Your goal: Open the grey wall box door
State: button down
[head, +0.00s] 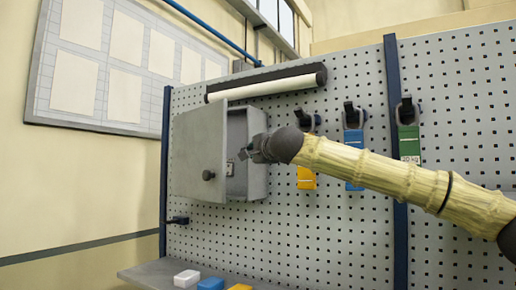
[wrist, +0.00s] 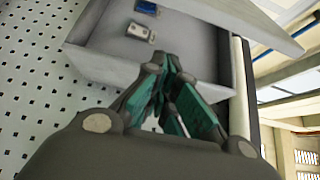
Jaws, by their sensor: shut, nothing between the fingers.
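The grey wall box (head: 258,155) hangs on the pegboard, left of centre in the head view. Its door (head: 200,150), with a dark round knob (head: 208,175), stands partly open, swung out to the left. My gripper (head: 243,154) is shut and empty at the box's open front, right of the door's free edge. In the wrist view the shut fingers (wrist: 172,100) point at the box interior (wrist: 105,50), and the door (wrist: 245,22) shows at the upper right. A small light switch-like part (wrist: 140,31) and a blue part (wrist: 146,8) sit inside the box.
A lamp bar (head: 265,85) is fixed above the box. Yellow (head: 306,178), blue (head: 354,150) and green (head: 409,142) tags hang on hooks to the right, behind my arm. A shelf (head: 150,272) with several coloured blocks lies below. A dark peg (head: 178,220) sticks out below the door.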

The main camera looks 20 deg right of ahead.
jog(key=w+a+p, duration=0.1)
jog(key=p, duration=0.1)
jog(key=w+a+p, duration=0.1)
jog(key=w+a, duration=0.1)
jog(key=shift+w+a+r+p, duration=0.1)
jog(key=shift+w+a+p, duration=0.05)
jog(key=shift+a+p, duration=0.15)
dwell(0.4)
jog(key=shift+d, duration=0.25)
jog(key=shift+a, duration=0.15)
